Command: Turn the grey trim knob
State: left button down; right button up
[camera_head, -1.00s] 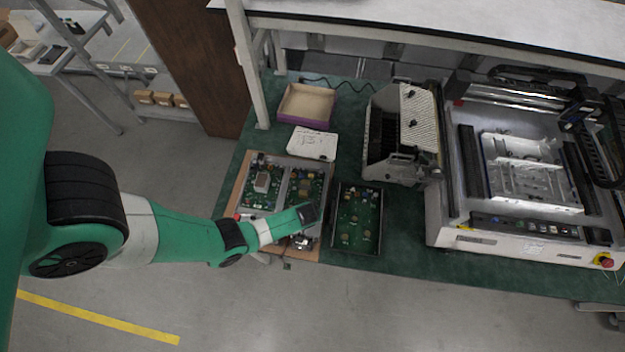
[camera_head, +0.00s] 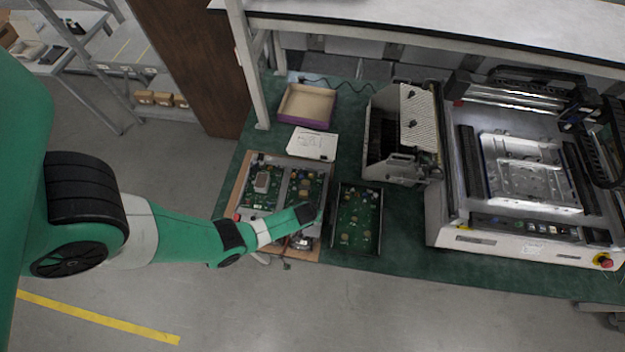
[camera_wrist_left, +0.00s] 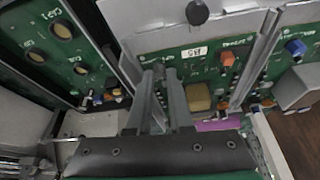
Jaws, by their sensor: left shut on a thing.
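My left gripper (camera_wrist_left: 160,73) points down onto the green circuit board (camera_wrist_left: 233,50) in the left wrist view. Its two grey fingers are close together, shut on a small grey piece between their tips, which looks like the grey trim knob (camera_wrist_left: 159,68); the fingers hide most of it. An orange knob (camera_wrist_left: 228,58) and a blue knob (camera_wrist_left: 295,47) stand on the boards to the right. In the head view my left wrist covers the lower right of the framed board unit (camera_head: 276,160), and the fingertips are hidden. My right gripper is in neither view.
A dark-framed board (camera_head: 359,222) lies just right of the unit. A white box (camera_head: 312,143) and an open purple-sided tray (camera_head: 306,104) are behind it. A large machine (camera_head: 530,238) fills the right of the green bench. A dark round knob (camera_wrist_left: 197,12) shows beyond my fingers.

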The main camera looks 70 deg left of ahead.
pick_arm(q)
jog(key=m, duration=0.1)
jog(key=m+t+h, duration=0.1)
jog(key=m, duration=0.1)
jog(key=shift+s+a+m+p, duration=0.15)
jog(key=shift+m+p, duration=0.15)
jog(key=shift+p, duration=0.1)
jog(key=m, duration=0.2)
jog(key=shift+a+m+t+h, duration=0.1)
jog(key=shift+m+t+h, duration=0.3)
jog(key=m, duration=0.1)
jog(key=m+h+b, duration=0.1)
jog(key=m, duration=0.1)
jog(key=shift+a+f+m, duration=0.1)
jog(key=shift+f+m, duration=0.05)
jog(key=shift+m, duration=0.15)
jog(key=shift+a+m+h+b, duration=0.1)
jog(key=shift+m+h+b, duration=0.65)
jog(key=shift+m, duration=0.85)
jog(key=c, duration=0.8)
grip_release()
